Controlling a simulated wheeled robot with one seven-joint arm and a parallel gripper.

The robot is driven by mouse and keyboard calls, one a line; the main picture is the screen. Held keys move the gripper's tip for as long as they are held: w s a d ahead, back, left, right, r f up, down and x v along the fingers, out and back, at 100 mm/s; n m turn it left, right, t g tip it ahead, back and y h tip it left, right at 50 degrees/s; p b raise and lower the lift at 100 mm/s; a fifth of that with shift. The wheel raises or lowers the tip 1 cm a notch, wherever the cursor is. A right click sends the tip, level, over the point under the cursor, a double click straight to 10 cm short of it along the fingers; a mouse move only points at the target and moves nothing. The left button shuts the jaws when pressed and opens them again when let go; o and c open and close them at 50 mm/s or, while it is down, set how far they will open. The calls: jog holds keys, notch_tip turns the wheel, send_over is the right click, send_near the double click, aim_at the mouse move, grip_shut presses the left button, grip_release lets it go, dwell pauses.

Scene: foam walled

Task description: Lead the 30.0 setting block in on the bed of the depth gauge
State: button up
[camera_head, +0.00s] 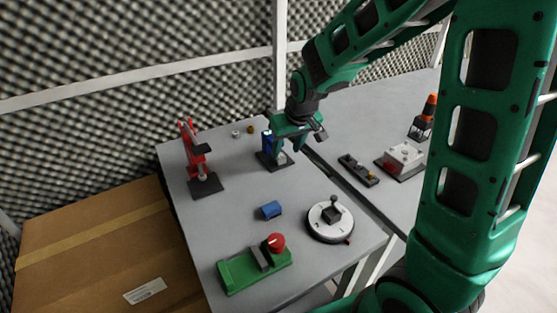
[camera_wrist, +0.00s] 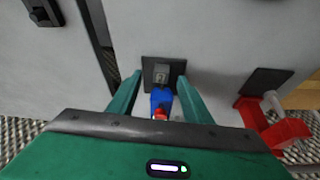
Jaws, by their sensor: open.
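A blue gauge stand on a dark base plate (camera_head: 284,166) stands at the far part of the grey table, and I take it for the depth gauge. In the wrist view its blue body (camera_wrist: 160,98) has a red part at the near end. A small grey block with a mark on its face (camera_wrist: 161,72), probably the setting block, shows on or above the dark base. My gripper (camera_wrist: 160,76) is open, its two green fingers on either side of the block with gaps showing. In the head view my gripper (camera_head: 290,145) is at the blue stand and partly hides it.
A red stand (camera_head: 195,150) on a dark base stands to the left. Nearer are a blue cylinder (camera_head: 271,210), a white round dial (camera_head: 330,221) and a green fixture with a red knob (camera_head: 255,270). A second table (camera_head: 355,125) lies right, across a gap.

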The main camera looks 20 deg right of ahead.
aim_at(281, 157)
jog(key=shift+w+x, duration=0.2)
jog(key=shift+x, duration=1.1)
jog(key=shift+w+x, duration=0.2)
jog(key=shift+x, duration=1.05)
jog(key=shift+a+r, duration=0.15)
grip_shut()
